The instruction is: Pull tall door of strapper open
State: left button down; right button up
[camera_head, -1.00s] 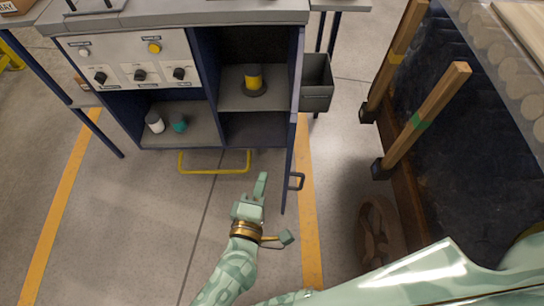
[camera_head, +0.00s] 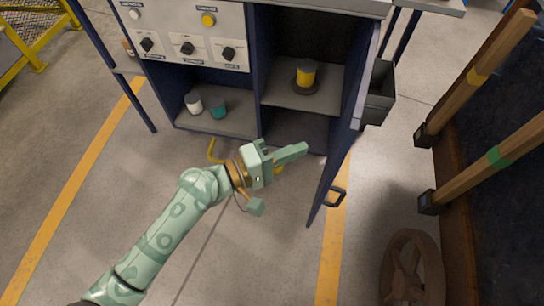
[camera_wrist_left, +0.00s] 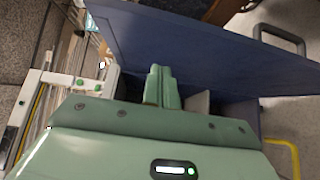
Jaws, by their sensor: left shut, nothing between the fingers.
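The strapper's tall door (camera_head: 345,135) is dark blue and stands swung out from the right side of the cabinet. Its bracket handle (camera_head: 338,196) is on the outer face near the free edge. The door also fills the upper part of the left wrist view (camera_wrist_left: 200,45), with the handle (camera_wrist_left: 280,40) at right. My left gripper (camera_head: 303,148) is shut and empty, on the inner side of the door, its fingers pointing right toward the panel. In the wrist view its closed fingers (camera_wrist_left: 162,85) are below the panel; I cannot tell whether they touch it. My right gripper is out of view.
The open compartment holds a yellow-and-black item (camera_head: 306,75). A white jar (camera_head: 193,103) and a teal jar (camera_head: 217,107) sit on the left shelf. A grey bin (camera_head: 378,95) is beyond the door. Wooden posts (camera_head: 485,78) and a wheel (camera_head: 412,268) stand right.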

aim_at(344, 153)
pick_arm(q)
jog(key=shift+s+d, duration=0.2)
jog(key=shift+d, duration=0.7)
jog(key=shift+s+d, duration=0.2)
jog(key=shift+d, duration=0.7)
jog(key=shift+s+d, duration=0.2)
jog(key=shift+d, duration=0.7)
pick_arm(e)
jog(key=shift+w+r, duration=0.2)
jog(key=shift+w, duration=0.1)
